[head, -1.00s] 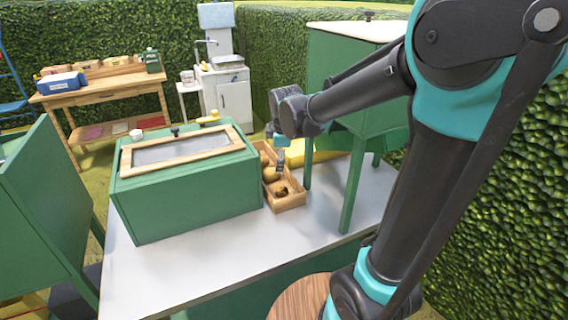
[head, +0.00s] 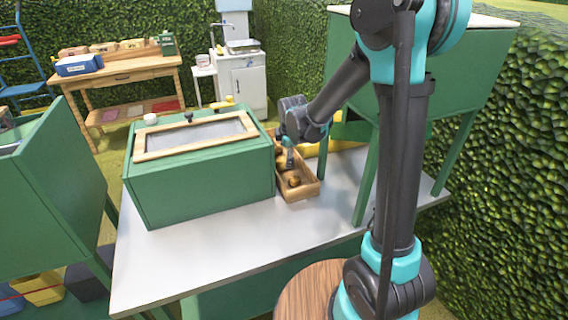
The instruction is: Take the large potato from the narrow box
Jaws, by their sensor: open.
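The narrow wooden box (head: 312,189) stands on the grey table, close against the right side of a green box. Brown potatoes (head: 293,181) lie inside it; the arm and gripper hide its far part, so I cannot tell which one is the large potato. My gripper (head: 290,158) is open and points down over the middle of the narrow box, at about the height of its rim. The fingertips are small in this view, and I cannot tell whether they touch a potato.
The green box (head: 200,185) with a wood-framed lid is just left of the narrow box. A green cabinet on legs (head: 450,75) stands to the right, one leg near the box. The grey tabletop (head: 240,235) in front is clear.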

